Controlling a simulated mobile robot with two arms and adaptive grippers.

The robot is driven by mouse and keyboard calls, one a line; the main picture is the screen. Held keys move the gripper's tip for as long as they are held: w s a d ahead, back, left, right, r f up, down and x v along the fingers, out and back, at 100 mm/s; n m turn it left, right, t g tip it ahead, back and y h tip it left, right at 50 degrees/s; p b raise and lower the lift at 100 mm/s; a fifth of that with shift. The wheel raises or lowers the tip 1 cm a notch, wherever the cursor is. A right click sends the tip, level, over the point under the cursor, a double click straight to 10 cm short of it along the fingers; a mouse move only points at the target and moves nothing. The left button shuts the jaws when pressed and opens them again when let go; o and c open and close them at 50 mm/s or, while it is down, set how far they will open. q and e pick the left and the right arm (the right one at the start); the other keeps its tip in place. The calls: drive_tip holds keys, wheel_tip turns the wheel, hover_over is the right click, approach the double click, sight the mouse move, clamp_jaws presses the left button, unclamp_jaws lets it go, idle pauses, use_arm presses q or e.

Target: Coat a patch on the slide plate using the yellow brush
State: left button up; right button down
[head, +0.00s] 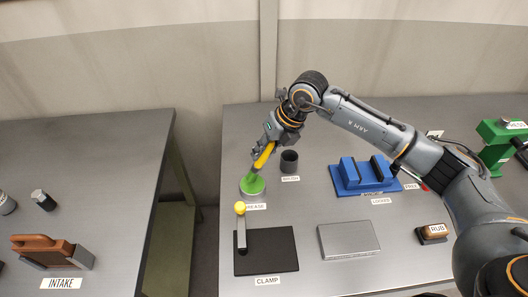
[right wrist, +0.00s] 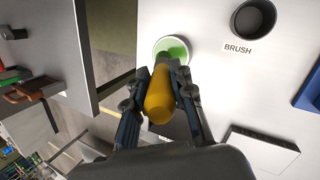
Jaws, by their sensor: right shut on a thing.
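My right gripper (head: 263,154) is shut on the yellow brush (head: 266,155), which tilts down over the grease pot (head: 246,193). The brush's lower end is at the green grease; I cannot tell how deep it sits. In the right wrist view, the gripper (right wrist: 165,76) has its fingers on both sides of the yellow handle (right wrist: 160,98), with the white-rimmed pot (right wrist: 157,50) just beyond. A flat silver plate (head: 348,240), probably the slide plate, lies on the right table. It shows partly in the right wrist view (right wrist: 262,150). My left gripper is out of view.
An empty dark brush cup (head: 289,163) stands right of the pot. A clamp (head: 266,255) with a yellow-knobbed lever (head: 240,225) is in front. Blue blocks (head: 365,180) and a brown block marked RUB (head: 433,232) are farther right. A gap separates the left table (head: 110,150).

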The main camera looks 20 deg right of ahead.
drive_tip(key=shift+r+p, duration=1.1)
drive_tip(key=shift+r, duration=1.35)
drive_tip(key=shift+s+a+f+n+g, duration=0.2)
drive_tip(key=shift+s+n+g, duration=0.15)
drive_tip(key=shift+n, duration=0.25)
drive_tip(key=s+d+f+n+g+h+b, duration=0.1)
drive_tip(key=s+n, duration=0.4)
drive_tip(key=n, duration=0.6)
drive_tip(key=s+d+f+n+g+h+b, duration=0.2)
drive_tip(key=s+n, duration=0.4)
drive_tip(key=n, duration=0.5)
drive_tip(key=s+d+f+n+g+h+b, duration=0.1)
drive_tip(key=s+n+h, duration=0.4)
drive_tip(key=n, duration=0.6)
drive_tip(key=shift+s+d+f+g+b, duration=0.25)
drive_tip(key=shift+s+g+b, duration=0.25)
drive_tip(key=shift+b, duration=0.4)
